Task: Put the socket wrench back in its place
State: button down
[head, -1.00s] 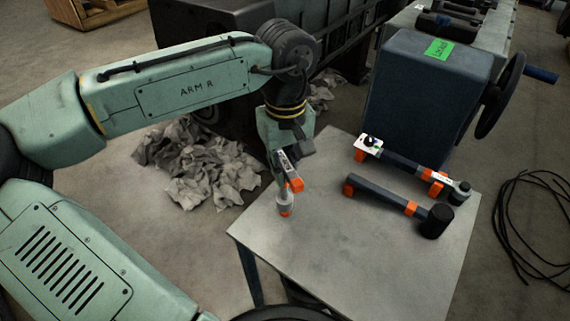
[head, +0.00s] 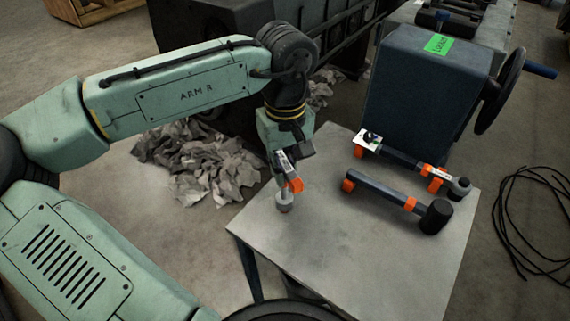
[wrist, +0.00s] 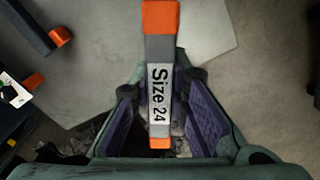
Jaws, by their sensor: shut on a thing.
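My gripper (wrist: 160,112) is shut on a grey tool with orange bands and a white label reading "Size 24", which I take to be the socket wrench (wrist: 160,50). In the head view the held wrench (head: 283,203) hangs below my gripper (head: 287,168) over the left part of the grey table (head: 330,240). Its lower end is a rounded grey piece; whether it touches the tabletop I cannot tell. A labelled tool with a round dark head (head: 405,160) lies on the right of the table, with an orange support and a white card (head: 367,141) at its left end.
A black-headed mallet (head: 385,193) with orange pieces lies in front of the labelled tool. A dark blue box (head: 425,95) with a green label and a handwheel (head: 500,90) stands behind. Rags (head: 205,165) lie on the floor left; a cable coil (head: 530,220) lies right. The front tabletop is bare.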

jog(key=shift+f+b, duration=0.35)
jog(key=shift+f, duration=0.35)
jog(key=c, duration=1.5)
grip_release()
jog(key=shift+o, duration=0.5)
jog(key=o, duration=0.5)
notch_tip(320, 180, up, 9)
jog(key=p, duration=0.8)
jog(key=shift+r, duration=0.1)
